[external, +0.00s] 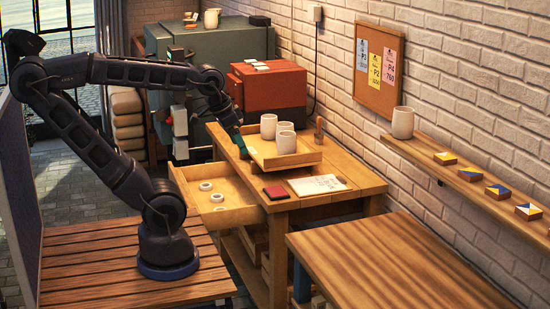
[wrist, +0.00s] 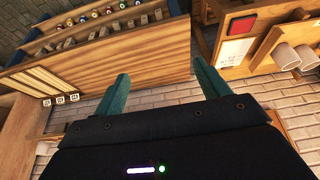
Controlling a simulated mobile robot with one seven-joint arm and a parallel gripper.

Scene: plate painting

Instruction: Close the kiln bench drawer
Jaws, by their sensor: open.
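The kiln bench (external: 335,165) is a wooden worktable against the white brick wall. My gripper (external: 242,146) hangs above the bench's far left corner, behind the open drawer, beside a wooden tray with pale cups. In the wrist view my gripper (wrist: 160,82) shows two teal fingers spread apart with nothing between them. I cannot make out the drawer in the wrist view.
On the bench are the wooden tray (external: 306,158) with cups, a dark red pad (external: 277,192) and a paper sheet (external: 318,184). A red box (external: 270,84) stands behind. Another wooden table (external: 390,265) is at the front right. A slatted surface (external: 100,270) lies left of the drawer.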

